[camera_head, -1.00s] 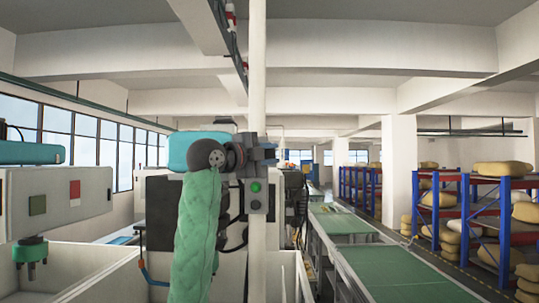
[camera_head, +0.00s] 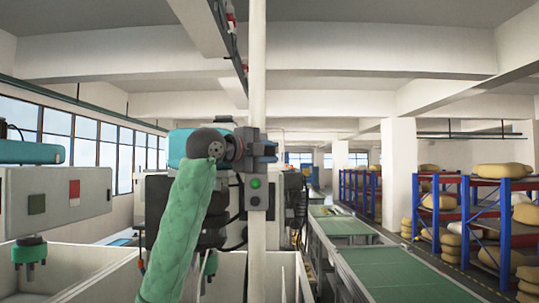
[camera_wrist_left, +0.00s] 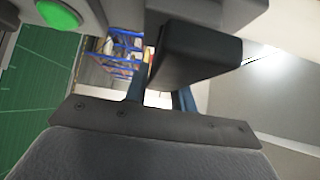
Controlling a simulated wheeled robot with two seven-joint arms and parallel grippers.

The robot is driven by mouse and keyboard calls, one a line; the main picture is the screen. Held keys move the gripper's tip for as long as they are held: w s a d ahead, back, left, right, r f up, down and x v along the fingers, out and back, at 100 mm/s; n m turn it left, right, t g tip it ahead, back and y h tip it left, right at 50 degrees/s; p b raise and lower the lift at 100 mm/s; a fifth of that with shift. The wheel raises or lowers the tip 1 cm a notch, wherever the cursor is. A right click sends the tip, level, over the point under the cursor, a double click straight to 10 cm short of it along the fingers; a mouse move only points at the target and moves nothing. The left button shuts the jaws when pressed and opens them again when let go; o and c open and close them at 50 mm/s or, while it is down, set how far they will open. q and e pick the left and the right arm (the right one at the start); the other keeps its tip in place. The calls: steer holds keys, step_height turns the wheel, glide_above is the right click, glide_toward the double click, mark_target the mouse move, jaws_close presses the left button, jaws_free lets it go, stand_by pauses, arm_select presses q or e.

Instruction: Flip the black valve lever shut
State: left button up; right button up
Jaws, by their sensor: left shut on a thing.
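My left gripper (camera_head: 266,150) is at the white post, just above a grey box (camera_head: 255,200) with a lit green button (camera_head: 256,183). In the left wrist view a black block-like piece, which looks like the valve lever (camera_wrist_left: 195,52), stands in front of my left gripper (camera_wrist_left: 160,95) and partly hides the blue fingers. The gripper is shut on it. In the head view the gripper covers the lever, so its angle cannot be told there. The green button (camera_wrist_left: 58,14) also shows at the wrist view's top left. My right gripper is out of view.
The white post (camera_head: 257,70) rises directly by my gripper. White tanks (camera_head: 75,265) stand at the lower left below a grey control panel (camera_head: 60,200). A green-topped conveyor (camera_head: 400,270) runs along the right, with blue racks (camera_head: 500,210) of sacks beyond.

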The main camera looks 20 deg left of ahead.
mark_target(266, 153)
arm_select(q)
steer(key=shift+f, duration=0.1)
steer(key=o, duration=1)
steer(key=shift+s+a+f+b, duration=0.1)
steer(key=shift+s+a+b, duration=0.15)
steer(key=shift+s+b, duration=0.25)
steer(key=shift+b+v, duration=0.7)
steer(key=shift+v, duration=0.4)
steer(key=b+v, duration=0.2)
steer(key=v, duration=0.1)
steer(key=shift+s+a, duration=0.4)
steer(key=shift+s, duration=0.25)
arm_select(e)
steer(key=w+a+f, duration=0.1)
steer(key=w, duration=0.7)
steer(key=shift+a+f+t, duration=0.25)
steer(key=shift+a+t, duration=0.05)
